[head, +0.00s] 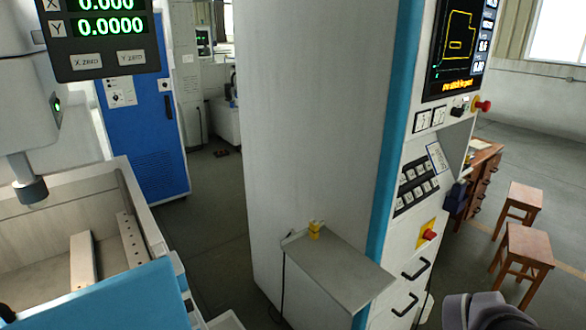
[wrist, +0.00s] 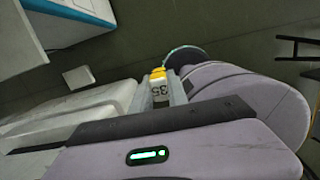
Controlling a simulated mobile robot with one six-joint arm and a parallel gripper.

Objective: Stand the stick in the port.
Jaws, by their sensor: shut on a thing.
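My gripper (wrist: 160,84) shows in the wrist view, with its fingers shut on a small yellow piece (wrist: 158,72), which I take to be the stick. Only a small part of the stick shows; the rest is hidden by the gripper. In the head view a small yellow block (head: 314,230) stands on the back end of a grey shelf (head: 345,276) on the machine's side. It may be the port; its opening is too small to make out.
A tall grey cabinet (head: 310,120) with a control panel rises behind the shelf. A dark cable (head: 283,275) hangs by the shelf. A machine tank (head: 135,205) stands at left, a blue cabinet (head: 150,130) behind it. Two wooden stools (head: 528,245) (head: 522,200) stand at right.

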